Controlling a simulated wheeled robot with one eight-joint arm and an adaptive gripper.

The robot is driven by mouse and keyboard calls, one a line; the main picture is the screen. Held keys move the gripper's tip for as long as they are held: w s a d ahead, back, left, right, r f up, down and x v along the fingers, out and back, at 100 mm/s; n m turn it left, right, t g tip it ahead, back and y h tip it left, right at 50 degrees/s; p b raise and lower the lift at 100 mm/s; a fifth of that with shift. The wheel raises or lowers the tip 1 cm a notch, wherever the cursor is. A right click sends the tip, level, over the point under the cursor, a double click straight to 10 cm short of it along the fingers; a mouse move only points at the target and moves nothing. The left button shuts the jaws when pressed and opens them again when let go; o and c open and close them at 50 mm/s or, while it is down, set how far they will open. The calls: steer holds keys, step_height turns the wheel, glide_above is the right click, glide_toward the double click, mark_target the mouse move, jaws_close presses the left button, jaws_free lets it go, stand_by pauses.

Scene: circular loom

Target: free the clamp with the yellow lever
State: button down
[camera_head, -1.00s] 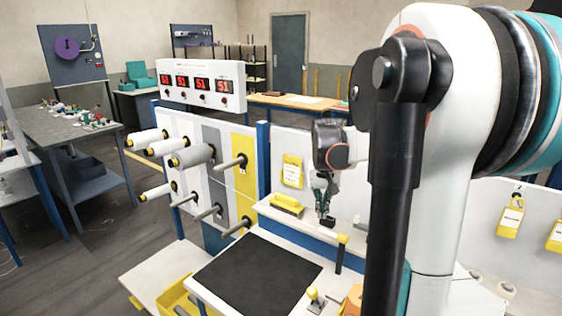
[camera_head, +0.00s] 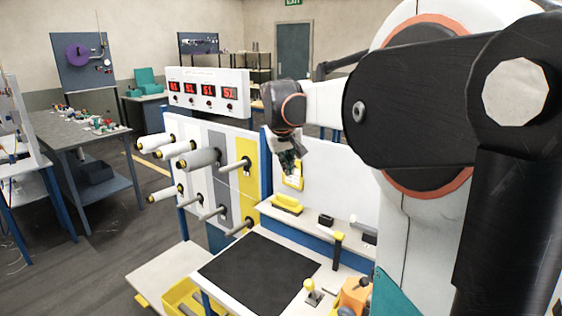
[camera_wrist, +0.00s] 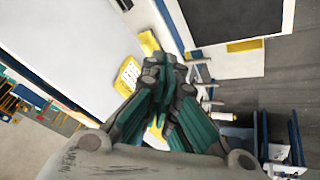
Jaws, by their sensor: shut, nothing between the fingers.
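A small upright lever with a yellow knob (camera_head: 310,285) stands on a pale plate at the front of the workbench in the head view. It may be the clamp's lever; its clamp parts are too small to make out. My gripper (camera_head: 290,162) is up and away from it, above the back shelf and in front of the white panel. In the wrist view my gripper (camera_wrist: 168,72) has its dark and teal fingers together with nothing between them. The yellow-knobbed lever cannot be made out in the wrist view.
A back shelf holds a yellow brush-like block (camera_head: 287,204) and a small black block (camera_head: 326,220). A black post with a yellow top (camera_head: 338,240) is at its edge. An orange part (camera_head: 355,295) is beside the lever. A black mat (camera_head: 258,272) lies clear. Spools project at left.

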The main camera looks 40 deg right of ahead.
steer(key=shift+w+a+r+n+t, duration=0.15)
steer(key=shift+a+r, duration=0.2)
steer(key=shift+r, duration=0.15)
steer(key=shift+w+a+r+n+t, duration=0.15)
steer(key=shift+a+r, duration=0.2)
steer(key=shift+r, duration=0.1)
